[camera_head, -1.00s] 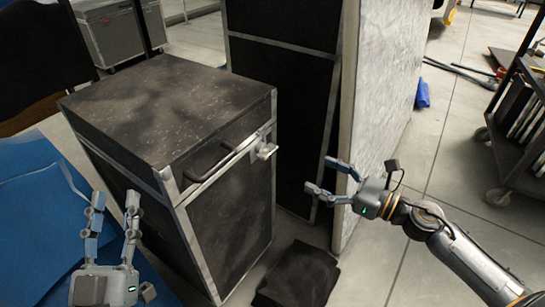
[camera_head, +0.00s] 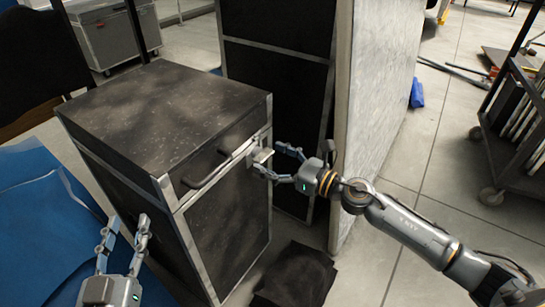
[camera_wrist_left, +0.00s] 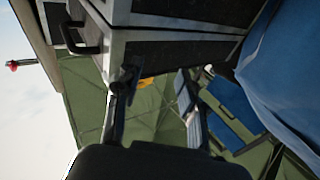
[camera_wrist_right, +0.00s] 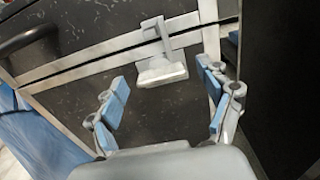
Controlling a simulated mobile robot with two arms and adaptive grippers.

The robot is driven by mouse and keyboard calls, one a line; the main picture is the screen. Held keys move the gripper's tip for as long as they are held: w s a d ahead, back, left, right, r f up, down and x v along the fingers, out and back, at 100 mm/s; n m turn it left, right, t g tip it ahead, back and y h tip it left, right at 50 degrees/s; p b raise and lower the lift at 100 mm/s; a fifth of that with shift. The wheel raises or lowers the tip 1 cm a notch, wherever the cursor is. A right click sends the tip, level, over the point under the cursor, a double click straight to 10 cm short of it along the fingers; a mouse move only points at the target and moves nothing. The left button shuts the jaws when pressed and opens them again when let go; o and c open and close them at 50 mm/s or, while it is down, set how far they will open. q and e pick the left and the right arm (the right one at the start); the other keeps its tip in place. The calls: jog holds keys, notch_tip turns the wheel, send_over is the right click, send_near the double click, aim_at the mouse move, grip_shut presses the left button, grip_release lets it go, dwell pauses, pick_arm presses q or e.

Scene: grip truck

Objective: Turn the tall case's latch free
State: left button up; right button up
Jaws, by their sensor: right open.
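The tall case (camera_head: 225,220) is black with silver metal edges and stands in the middle of the head view. Its latch (camera_head: 260,157) is a small pale metal piece on the front near the right corner; it also shows in the right wrist view (camera_wrist_right: 162,70). My right gripper (camera_head: 268,163) is open at the latch, with its fingers to either side of it; in the right wrist view the latch lies ahead between the fingertips, apart from both. My left gripper (camera_head: 127,228) is at the lower left, beside the case, its fingers apart and empty.
A black handle (camera_head: 207,170) sits on the case front, left of the latch. A dark tall case and a pale panel (camera_head: 375,110) stand close behind on the right. A black cloth (camera_head: 296,275) lies on the floor. Blue fabric (camera_head: 40,215) is at left.

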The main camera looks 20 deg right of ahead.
jog(key=c, duration=1.2)
jog(key=shift+o, duration=0.2)
